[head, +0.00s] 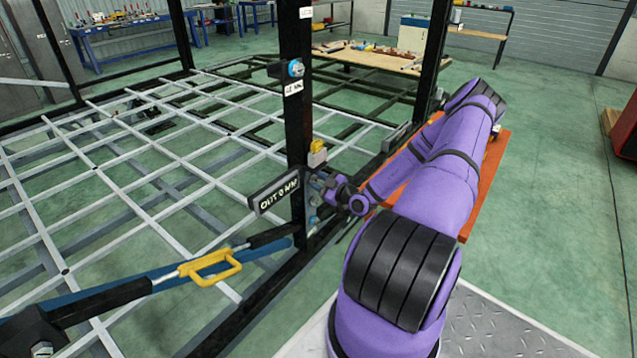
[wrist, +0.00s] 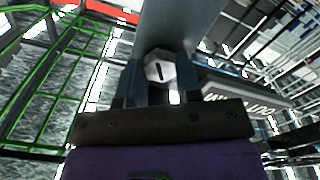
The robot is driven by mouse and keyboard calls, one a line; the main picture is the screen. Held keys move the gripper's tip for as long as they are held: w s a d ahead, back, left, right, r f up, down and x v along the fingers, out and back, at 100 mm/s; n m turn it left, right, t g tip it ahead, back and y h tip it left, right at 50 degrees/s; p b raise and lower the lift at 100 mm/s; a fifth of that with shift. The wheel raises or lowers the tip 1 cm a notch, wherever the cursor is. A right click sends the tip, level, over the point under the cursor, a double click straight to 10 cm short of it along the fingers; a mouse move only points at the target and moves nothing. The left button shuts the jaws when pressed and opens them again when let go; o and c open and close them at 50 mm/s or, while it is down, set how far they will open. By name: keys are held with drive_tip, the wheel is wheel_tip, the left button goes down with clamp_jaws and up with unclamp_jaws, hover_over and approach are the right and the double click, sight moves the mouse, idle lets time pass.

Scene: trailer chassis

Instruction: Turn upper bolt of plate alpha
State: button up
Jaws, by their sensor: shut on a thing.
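My gripper (head: 318,182) is at the dark upright post (head: 297,120) in the head view, just right of a dark plate with white lettering (head: 274,194). In the wrist view my gripper (wrist: 159,78) is shut on a light grey hexagonal bolt head (wrist: 160,68) with a dark slot mark, one finger on each side. The lettered plate also shows to the right in the wrist view (wrist: 240,92). My gripper hides the bolt in the head view. No marking that reads "alpha" is legible.
A small yellow-topped part (head: 317,152) sits on the post just above my gripper, and a blue-faced device (head: 294,68) higher up. A strut with a yellow handle (head: 212,267) is at lower left. White chassis bars (head: 130,165) spread left. Green floor (head: 565,190) is free at right.

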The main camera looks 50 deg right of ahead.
drive_tip(key=shift+s+f, duration=0.1)
drive_tip(key=shift+f, duration=0.05)
drive_tip(key=o, duration=0.9)
drive_tip(key=s, duration=0.7)
drive_tip(key=s+d, duration=0.1)
drive_tip(key=s, duration=0.2)
drive_tip(key=shift+s, duration=0.35)
